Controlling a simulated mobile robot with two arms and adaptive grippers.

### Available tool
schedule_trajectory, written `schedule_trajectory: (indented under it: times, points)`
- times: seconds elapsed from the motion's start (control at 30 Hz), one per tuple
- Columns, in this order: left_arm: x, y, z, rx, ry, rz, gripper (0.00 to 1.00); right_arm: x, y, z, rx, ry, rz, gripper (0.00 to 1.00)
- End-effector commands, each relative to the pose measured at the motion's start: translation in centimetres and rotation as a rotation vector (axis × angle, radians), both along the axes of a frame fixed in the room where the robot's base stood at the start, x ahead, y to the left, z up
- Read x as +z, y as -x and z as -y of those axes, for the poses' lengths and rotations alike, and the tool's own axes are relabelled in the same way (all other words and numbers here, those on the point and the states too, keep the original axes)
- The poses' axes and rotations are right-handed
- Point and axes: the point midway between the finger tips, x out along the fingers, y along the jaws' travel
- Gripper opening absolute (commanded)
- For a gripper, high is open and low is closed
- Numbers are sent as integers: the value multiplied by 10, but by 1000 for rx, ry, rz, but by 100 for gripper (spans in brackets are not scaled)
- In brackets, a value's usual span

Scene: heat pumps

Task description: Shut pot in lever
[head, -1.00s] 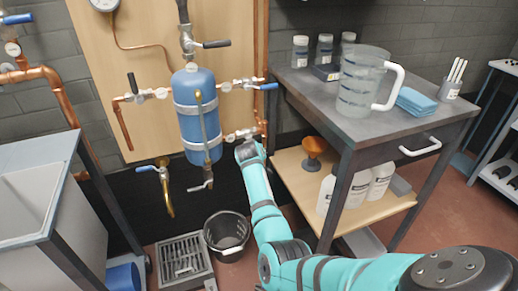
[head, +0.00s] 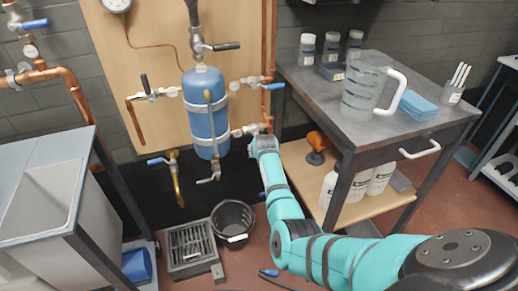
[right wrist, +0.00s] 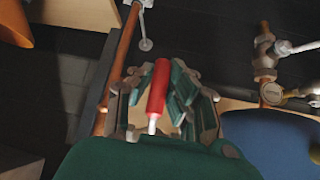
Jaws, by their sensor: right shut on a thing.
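The blue pot (head: 206,108) is strapped upright to the wooden board, with pipes and valves around it. My right gripper (head: 257,140) is at the valve (head: 247,130) low on the pot's right side. In the right wrist view my right gripper (right wrist: 166,98) is shut on a red lever (right wrist: 160,80), which lies between its green fingers. The red lever is hidden behind my gripper in the head view. Which valve is the pot inlet cannot be told from labels. A blue lever (head: 273,86) sits higher on the right. My left gripper is not in view.
A workbench (head: 385,130) with a clear jug (head: 366,85) stands close on the right of my arm. An orange funnel (head: 316,142) and white bottles are on its lower shelf. A black bucket (head: 233,219) and a floor drain (head: 190,247) are below the pot.

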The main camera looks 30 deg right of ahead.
Motion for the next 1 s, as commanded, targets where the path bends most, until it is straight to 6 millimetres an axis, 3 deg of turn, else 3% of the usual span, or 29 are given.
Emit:
schedule_trajectory:
  times: [0.03, 0.47, 0.5, 0.67, 1.0]
  points:
    - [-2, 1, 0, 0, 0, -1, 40, -8, 3, -5, 4, -14, -17, 0]
    - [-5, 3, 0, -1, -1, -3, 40, -9, 3, -6, 5, -18, -16, 0]
    - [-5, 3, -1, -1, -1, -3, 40, -9, 3, -6, 5, -18, -16, 16]
    - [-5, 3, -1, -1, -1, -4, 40, -6, 2, -4, 4, -14, -10, 37]
    - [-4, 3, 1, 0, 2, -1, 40, -1, 2, -2, 2, -10, -2, 39]
